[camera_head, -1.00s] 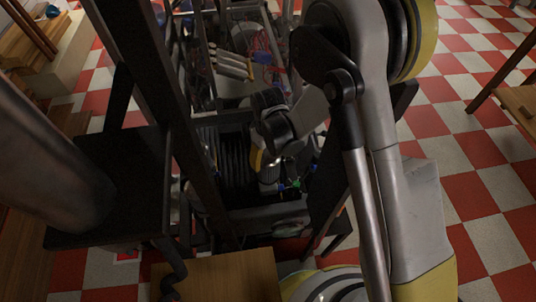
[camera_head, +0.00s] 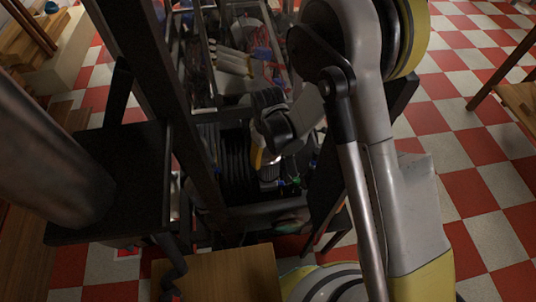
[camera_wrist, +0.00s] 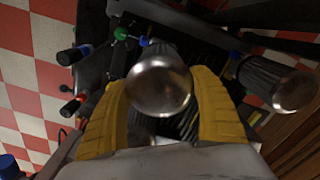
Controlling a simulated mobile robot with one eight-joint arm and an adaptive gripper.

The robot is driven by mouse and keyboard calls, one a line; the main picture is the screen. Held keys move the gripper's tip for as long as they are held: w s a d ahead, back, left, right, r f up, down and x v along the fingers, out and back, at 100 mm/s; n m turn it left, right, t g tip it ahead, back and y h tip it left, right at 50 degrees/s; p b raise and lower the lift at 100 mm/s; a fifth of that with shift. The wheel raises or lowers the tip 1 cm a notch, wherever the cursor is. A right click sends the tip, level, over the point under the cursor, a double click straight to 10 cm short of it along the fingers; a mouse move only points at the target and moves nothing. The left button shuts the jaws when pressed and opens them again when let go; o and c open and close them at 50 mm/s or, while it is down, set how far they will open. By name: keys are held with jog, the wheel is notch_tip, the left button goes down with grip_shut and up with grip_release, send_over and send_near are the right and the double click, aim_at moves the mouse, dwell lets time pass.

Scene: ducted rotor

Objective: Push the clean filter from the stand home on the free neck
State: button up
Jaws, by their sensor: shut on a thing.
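My gripper (camera_wrist: 160,90) has its two yellow fingers closed around a filter with a rounded, shiny metal end (camera_wrist: 160,84). In the head view my gripper (camera_head: 259,158) reaches down into the dark frame, with the ribbed grey side of the held filter (camera_head: 268,173) showing just below it. A second, similar filter with a dark ribbed body and metal end (camera_wrist: 292,90) is at the right in the wrist view, apart from my fingers. The free neck and the stand cannot be made out. Whether the held filter touches a neck is hidden.
Green (camera_wrist: 121,34), blue and red capped fittings sit close to the left finger in the wrist view. Dark frame posts (camera_head: 180,110) stand close around the arm. A wooden board (camera_head: 215,272) lies in front. The checkered floor at right is mostly open.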

jog(key=shift+f, duration=1.95)
jog(key=o, duration=1.3)
jog(key=shift+c, duration=0.2)
notch_tip(320, 180, up, 12)
jog(key=shift+r, duration=0.1)
